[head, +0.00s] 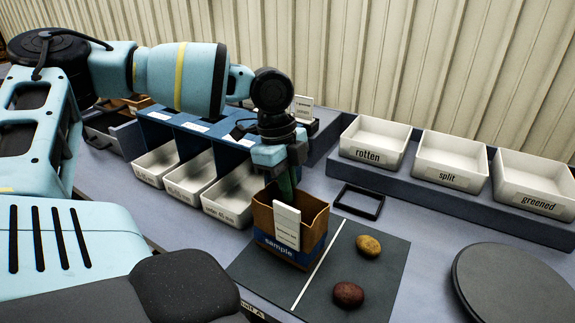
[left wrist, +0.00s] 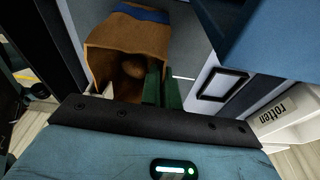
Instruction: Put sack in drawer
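The sack (head: 262,217) is brown with a blue band reading "sample" and a white tag on its front. It is open at the top and looks upright at the left part of the dark mat; I cannot tell whether it touches the mat. My left gripper (head: 287,188) points down at the sack's rim. In the left wrist view, its green fingers (left wrist: 162,90) are close together at the edge of the sack (left wrist: 125,35), with a rounded brown object inside. An open grey drawer (head: 128,139) is at the far left, partly hidden by my arm. My right gripper is not in view.
A yellow potato (head: 368,246) and a reddish potato (head: 348,294) lie on the mat (head: 385,275). White bins (head: 228,203) stand left of the sack; trays, including "rotten" (head: 367,157), stand at right. A black frame (head: 360,201) and round disc (head: 515,285) lie nearby.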

